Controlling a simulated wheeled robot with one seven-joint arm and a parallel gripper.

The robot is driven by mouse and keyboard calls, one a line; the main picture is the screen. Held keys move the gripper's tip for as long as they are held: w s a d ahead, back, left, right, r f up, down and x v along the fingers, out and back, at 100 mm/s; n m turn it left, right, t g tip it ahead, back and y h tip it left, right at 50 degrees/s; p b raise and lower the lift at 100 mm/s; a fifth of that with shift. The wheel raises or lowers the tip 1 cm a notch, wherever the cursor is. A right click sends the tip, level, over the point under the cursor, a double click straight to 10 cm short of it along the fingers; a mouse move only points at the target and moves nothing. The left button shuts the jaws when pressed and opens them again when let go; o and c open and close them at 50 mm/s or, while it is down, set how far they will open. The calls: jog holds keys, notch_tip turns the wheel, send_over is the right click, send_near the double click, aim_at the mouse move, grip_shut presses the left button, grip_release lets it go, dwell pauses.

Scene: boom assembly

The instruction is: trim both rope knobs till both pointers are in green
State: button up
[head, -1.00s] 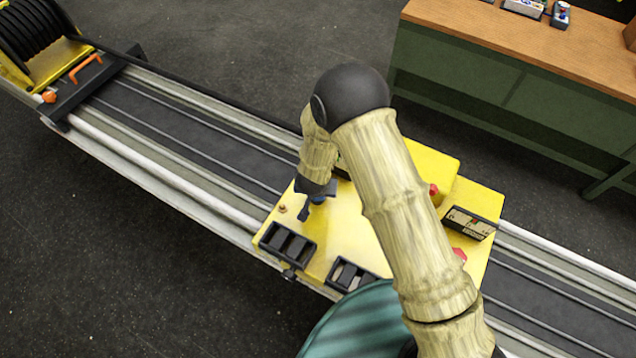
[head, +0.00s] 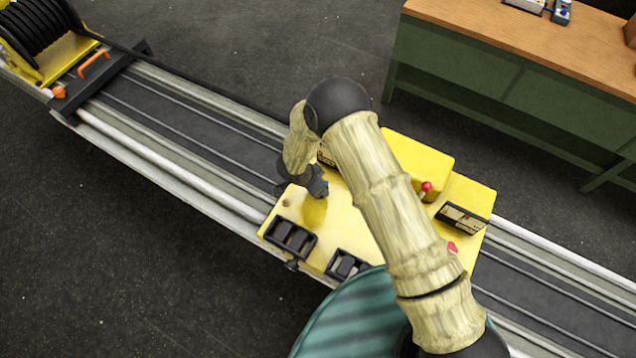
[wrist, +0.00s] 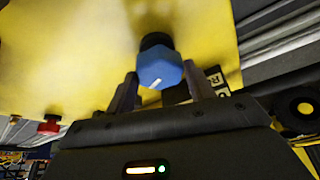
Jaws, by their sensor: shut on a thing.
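A blue faceted knob (wrist: 160,68) with a white mark line stands on a black collar on the yellow panel (head: 345,225). My gripper (wrist: 160,88) is shut on this knob, one finger on each side of it. In the head view my gripper (head: 318,186) is at the panel's left part and mostly hides the knob. A gauge (head: 463,218) sits at the panel's right side; its pointer is too small to read. Part of another dark gauge (wrist: 214,80) shows behind the right finger in the wrist view; its pointer is hidden.
A red knob (head: 427,187) and another red part (head: 452,247) sit on the panel's right half. Two black switch frames (head: 290,238) (head: 347,264) line the front edge. Rails run past the panel to a rope drum (head: 38,38). A workbench (head: 520,75) stands at the back right.

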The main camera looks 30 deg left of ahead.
jog(key=shift+a+m+h, duration=0.1)
jog(key=shift+m+h, duration=0.3)
jog(key=shift+m, duration=0.7)
jog(key=o, duration=1)
jog(key=shift+c, duration=0.2)
jog(key=shift+b, duration=0.35)
jog(key=b+v, duration=0.6)
jog(key=v, duration=1.1)
jog(key=shift+w+r, duration=0.25)
jog(key=shift+w, duration=0.05)
jog(key=shift+a, duration=0.15)
